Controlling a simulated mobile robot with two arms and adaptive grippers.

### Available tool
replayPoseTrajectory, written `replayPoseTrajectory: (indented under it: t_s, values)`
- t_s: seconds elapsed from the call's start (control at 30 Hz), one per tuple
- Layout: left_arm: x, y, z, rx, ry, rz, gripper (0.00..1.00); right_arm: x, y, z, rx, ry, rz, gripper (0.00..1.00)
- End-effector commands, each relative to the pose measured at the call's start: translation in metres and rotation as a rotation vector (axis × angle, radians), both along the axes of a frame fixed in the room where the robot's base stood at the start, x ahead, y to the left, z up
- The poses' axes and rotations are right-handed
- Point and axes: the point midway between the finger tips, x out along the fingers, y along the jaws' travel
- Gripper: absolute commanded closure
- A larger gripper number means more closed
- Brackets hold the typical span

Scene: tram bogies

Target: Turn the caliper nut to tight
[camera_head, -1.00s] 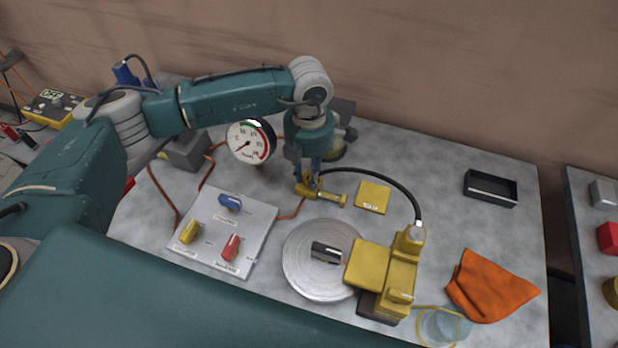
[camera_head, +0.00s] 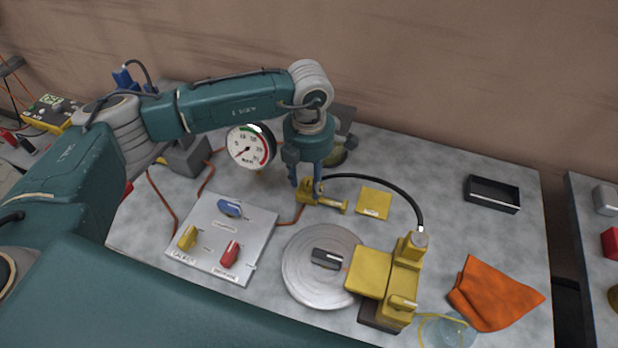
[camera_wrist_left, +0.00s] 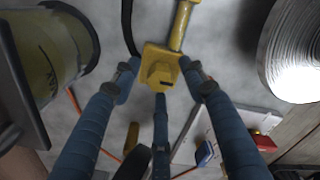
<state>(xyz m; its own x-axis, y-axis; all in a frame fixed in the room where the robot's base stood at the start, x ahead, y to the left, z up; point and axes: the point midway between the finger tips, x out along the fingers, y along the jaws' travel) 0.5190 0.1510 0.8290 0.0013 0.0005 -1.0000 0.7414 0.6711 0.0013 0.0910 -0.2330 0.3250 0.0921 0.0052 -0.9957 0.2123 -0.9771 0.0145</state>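A yellow hex nut (camera_wrist_left: 160,72) with a dark slot-like mark sits on a small yellow fitting in the left wrist view. The fitting (camera_head: 330,205) lies on the bench in the head view, left of the yellow square plate. My left gripper (camera_head: 305,193) points down over the fitting. In the left wrist view, the blue fingers of my left gripper (camera_wrist_left: 158,76) stand apart around the nut, with visible gaps to it. In the head view, the nut is mostly hidden by the fingers. The nut's tight mark cannot be read. My right gripper is not in view.
A black hose runs from the fitting to the yellow caliper (camera_head: 390,282) at the metal disc (camera_head: 322,287). A pressure gauge (camera_head: 251,147) and a panel with coloured knobs (camera_head: 198,252) are to the left. An orange cloth (camera_head: 497,294) and black tray (camera_head: 492,194) are right.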

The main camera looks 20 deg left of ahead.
Motion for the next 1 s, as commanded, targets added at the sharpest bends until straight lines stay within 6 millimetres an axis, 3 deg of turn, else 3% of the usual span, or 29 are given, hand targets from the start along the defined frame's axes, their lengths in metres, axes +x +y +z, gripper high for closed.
replayPoseTrajectory:
  t_s: [0.27,0.7,1.0]
  values:
    - [0.000,0.000,0.011,-0.001,-0.001,0.000,0.57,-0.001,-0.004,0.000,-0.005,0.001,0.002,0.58]
    - [0.001,0.000,0.097,-0.001,-0.003,-0.001,0.57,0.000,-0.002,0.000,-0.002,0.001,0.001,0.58]
    - [0.000,0.000,0.120,-0.001,0.001,0.000,0.57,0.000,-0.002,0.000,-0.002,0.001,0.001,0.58]
